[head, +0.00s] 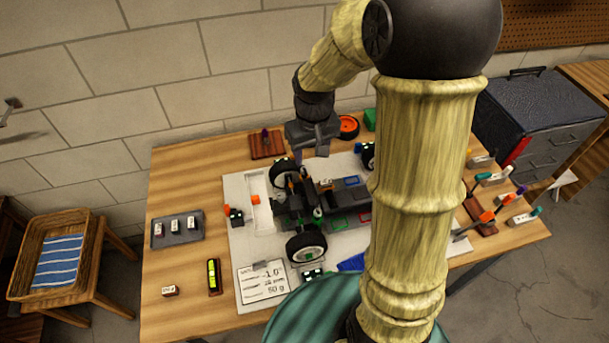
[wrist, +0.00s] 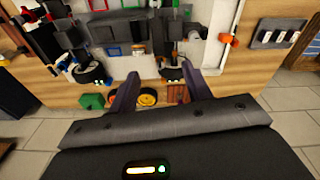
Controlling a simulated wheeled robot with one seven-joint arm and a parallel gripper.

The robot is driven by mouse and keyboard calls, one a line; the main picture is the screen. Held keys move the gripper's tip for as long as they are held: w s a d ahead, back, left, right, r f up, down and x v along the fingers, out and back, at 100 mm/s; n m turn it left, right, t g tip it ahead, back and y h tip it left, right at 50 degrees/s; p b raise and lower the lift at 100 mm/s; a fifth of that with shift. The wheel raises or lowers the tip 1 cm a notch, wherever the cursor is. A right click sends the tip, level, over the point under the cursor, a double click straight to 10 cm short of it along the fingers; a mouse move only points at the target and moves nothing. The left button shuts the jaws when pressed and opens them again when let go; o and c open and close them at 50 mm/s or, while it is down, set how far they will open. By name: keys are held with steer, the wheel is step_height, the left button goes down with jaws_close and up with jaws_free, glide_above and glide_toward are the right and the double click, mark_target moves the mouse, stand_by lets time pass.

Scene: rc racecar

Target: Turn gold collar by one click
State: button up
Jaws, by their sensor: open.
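The RC car chassis (head: 330,205) sits on a pale mat in the middle of the table, with dark wheels at its corners. It also shows upside down in the wrist view (wrist: 125,30). I cannot make out the gold collar for certain; small fittings around the near shock area are too small to tell apart. My gripper (head: 322,152) is above the far edge of the car, at the wall side. In the wrist view, my gripper (wrist: 162,78) has its two fingers spread apart with nothing between them, clear of the chassis.
An orange wheel (head: 348,127) and a green block (head: 370,117) lie at the far table edge. A grey tray (head: 177,231), a yellow level (head: 213,275) and a note card (head: 262,283) are left. Several coloured-handled tools (head: 487,216) stand right.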

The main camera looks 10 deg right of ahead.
steer(key=n+g+b, duration=0.1)
glide_above(305, 168)
step_height(305, 168, down, 3)
steer(key=shift+r, duration=0.15)
step_height(305, 168, down, 17)
steer(key=shift+w+f+p, duration=0.1)
steer(key=shift+f+p, duration=0.1)
steer(key=shift+p, duration=0.4)
